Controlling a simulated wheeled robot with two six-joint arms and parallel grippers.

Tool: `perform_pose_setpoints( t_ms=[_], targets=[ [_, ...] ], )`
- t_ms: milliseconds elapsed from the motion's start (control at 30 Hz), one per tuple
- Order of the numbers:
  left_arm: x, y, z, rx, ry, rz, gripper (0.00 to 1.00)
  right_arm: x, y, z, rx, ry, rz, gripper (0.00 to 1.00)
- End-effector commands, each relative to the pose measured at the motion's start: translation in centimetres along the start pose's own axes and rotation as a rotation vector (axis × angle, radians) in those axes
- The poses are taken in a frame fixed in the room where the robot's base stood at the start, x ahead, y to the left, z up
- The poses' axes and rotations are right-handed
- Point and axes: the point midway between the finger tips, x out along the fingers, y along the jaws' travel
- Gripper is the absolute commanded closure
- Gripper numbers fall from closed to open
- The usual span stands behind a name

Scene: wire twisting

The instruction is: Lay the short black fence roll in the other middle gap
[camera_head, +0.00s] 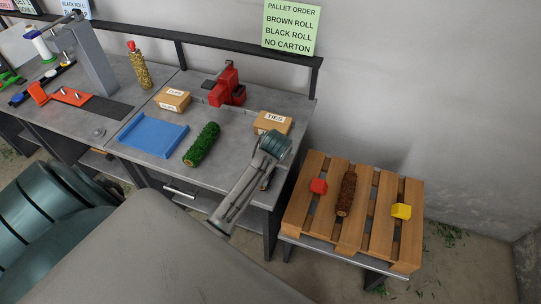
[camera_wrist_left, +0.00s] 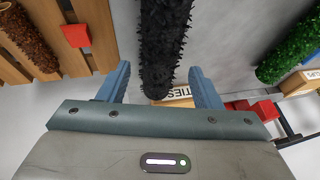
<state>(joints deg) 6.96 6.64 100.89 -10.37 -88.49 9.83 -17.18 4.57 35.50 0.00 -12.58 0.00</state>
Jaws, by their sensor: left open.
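The wooden pallet (camera_head: 385,212) stands right of the workbench in the head view. A brown roll (camera_head: 347,192) lies along one middle gap; the other middle gap, to its right, looks empty. My left gripper (camera_head: 272,146) is over the bench's right side. In the left wrist view, the black fence roll (camera_wrist_left: 165,40) reaches between the open fingers of my left gripper (camera_wrist_left: 160,84), with a space on either side. In the head view my arm mostly hides this roll. My right gripper is not in view.
A red block (camera_head: 318,186) and a yellow block (camera_head: 401,211) sit on the pallet. The bench holds a TIES carton (camera_head: 273,122), a green roll (camera_head: 202,144), a blue tray (camera_head: 150,135), a CLIPS carton (camera_head: 173,100) and a red vise (camera_head: 228,88). A green order sign (camera_head: 291,24) hangs behind.

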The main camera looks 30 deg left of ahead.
Motion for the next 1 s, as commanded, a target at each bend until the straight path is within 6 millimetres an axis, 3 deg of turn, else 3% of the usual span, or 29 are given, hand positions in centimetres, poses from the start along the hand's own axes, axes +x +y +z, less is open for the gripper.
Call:
perform_pose_setpoints(
  t_ms=[133, 367, 700, 1000],
  targets=[
    [1.8, -0.1, -0.1, 0.001, -0.001, 0.0, 0.41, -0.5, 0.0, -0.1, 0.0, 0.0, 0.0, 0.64],
    [3.0, -0.1, -0.3, 0.001, -0.001, 0.0, 0.41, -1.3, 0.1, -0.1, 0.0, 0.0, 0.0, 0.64],
    [7.0, -0.1, -0.6, 0.002, -0.001, 0.001, 0.41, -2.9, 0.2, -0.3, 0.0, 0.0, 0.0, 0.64],
    [7.5, -0.1, -0.6, 0.001, 0.001, 0.001, 0.41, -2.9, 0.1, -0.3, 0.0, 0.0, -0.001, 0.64]
  ],
)
